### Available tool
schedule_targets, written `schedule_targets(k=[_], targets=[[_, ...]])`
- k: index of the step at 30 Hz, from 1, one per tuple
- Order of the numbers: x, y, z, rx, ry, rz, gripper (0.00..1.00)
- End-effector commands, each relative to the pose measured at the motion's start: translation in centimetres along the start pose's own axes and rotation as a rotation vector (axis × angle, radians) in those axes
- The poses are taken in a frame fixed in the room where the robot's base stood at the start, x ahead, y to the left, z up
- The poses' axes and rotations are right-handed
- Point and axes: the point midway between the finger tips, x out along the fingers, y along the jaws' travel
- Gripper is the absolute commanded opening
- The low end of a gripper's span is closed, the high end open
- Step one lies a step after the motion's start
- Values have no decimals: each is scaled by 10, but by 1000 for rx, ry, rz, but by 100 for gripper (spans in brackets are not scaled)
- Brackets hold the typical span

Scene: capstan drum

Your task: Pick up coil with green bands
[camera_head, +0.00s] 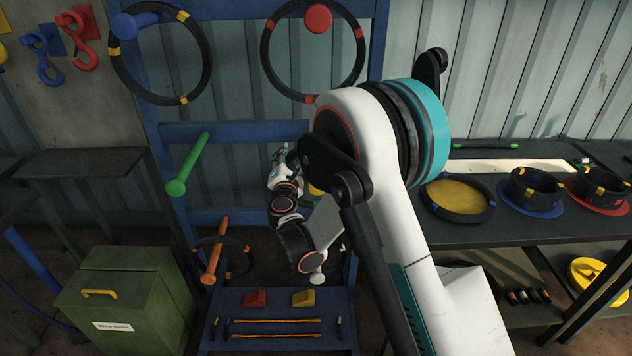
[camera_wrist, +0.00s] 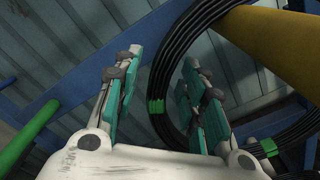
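The coil with green bands (camera_wrist: 160,76) is black and hangs on a thick yellow peg (camera_wrist: 274,42) in the wrist view. One green band (camera_wrist: 156,106) shows between my fingers in the picture; another (camera_wrist: 265,148) is at lower right. My gripper (camera_wrist: 158,72) is open, its teal-padded fingers apart. The coil's left strand appears between the fingers, nearer the right one, which covers part of the coil. I cannot tell whether they touch. In the head view my gripper (camera_head: 284,158) is at the blue rack, and my arm hides most of the coil.
A green peg (camera_head: 188,164) is bare, and it also shows in the wrist view (camera_wrist: 20,140). An orange peg (camera_head: 214,252) holds another coil (camera_head: 238,262). Coils hang on the upper blue peg (camera_head: 138,22) and red peg (camera_head: 318,18). A green box (camera_head: 125,300) stands at lower left.

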Motion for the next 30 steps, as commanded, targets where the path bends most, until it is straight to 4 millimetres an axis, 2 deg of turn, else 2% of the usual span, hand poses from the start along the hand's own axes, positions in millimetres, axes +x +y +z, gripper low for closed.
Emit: schedule_targets(k=[7,8,12,13,26,30], targets=[[2,0,0,0,0,0,38],[2,0,0,0,0,0,34],[2,0,0,0,0,0,2],[2,0,0,0,0,0,0],[2,1,1,-1,0,0,0],[2,8,8,-1,0,0,0]])
